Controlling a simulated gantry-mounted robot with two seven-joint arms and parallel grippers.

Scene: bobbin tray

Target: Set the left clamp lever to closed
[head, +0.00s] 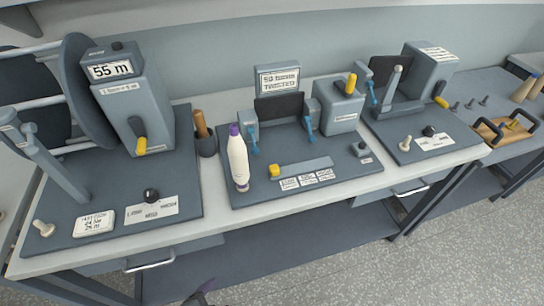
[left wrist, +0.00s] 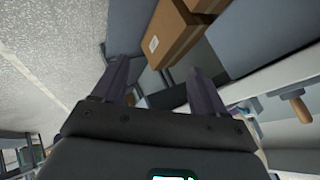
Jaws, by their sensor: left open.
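The middle station has two grey clamps with blue levers. The left clamp lever (head: 254,141) hangs downward at the left of the dark panel; the right clamp lever (head: 309,126) also points down on the other side. Whether the left clamp is open or closed is too small to tell. My left gripper (left wrist: 158,70) is open and empty in the left wrist view, far from the levers. A small dark tip at the bottom edge of the head view may be part of it. My right gripper is not seen.
A yellow knob (head: 274,170) sits at the station's front. Brown boxes (left wrist: 175,35) show beyond my fingers.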

